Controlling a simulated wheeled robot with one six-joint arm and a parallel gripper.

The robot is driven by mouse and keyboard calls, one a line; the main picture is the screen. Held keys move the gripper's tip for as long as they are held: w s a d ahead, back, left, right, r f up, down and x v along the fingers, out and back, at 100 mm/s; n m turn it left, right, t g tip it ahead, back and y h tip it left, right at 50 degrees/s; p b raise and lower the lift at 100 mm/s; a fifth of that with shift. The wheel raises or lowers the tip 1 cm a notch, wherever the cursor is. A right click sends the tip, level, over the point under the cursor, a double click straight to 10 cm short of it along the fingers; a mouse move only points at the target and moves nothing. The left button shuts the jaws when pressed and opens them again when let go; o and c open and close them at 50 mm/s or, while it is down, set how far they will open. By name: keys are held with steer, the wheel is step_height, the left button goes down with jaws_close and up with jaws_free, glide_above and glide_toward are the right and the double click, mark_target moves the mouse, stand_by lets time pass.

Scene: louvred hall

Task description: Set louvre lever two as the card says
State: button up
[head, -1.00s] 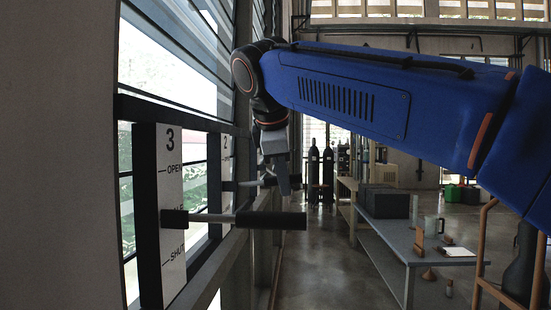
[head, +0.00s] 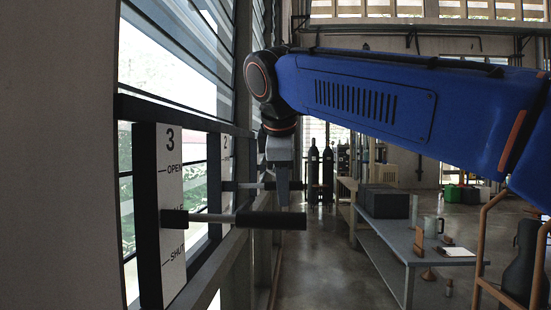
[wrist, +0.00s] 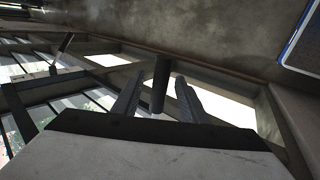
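Lever two's plate (head: 227,160), marked 2, stands on the window frame beyond the nearer plate. Its lever (head: 297,186) sticks out level to the right; the plate's lower marks are hidden. My gripper (head: 283,202) points down at this lever, with a finger in front of its handle. In the wrist view the dark handle (wrist: 161,88) lies between my two fingers (wrist: 158,78), with a gap on each side. My gripper is open around it. A white sheet (head: 457,252) lies on the bench; I cannot tell whether it is the card, and no writing is readable.
Lever three (head: 270,220) sticks out in the foreground, close before my gripper, from its plate (head: 172,190) marked OPEN and SHUT. A grey bench (head: 400,245) with a dark box (head: 388,203) and a mug (head: 433,227) stands right. Floor between is clear.

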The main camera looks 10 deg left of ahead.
step_height(320, 180, up, 6)
steer(key=s+a, duration=0.2)
steer(key=shift+s+r, duration=0.15)
stand_by(0.4)
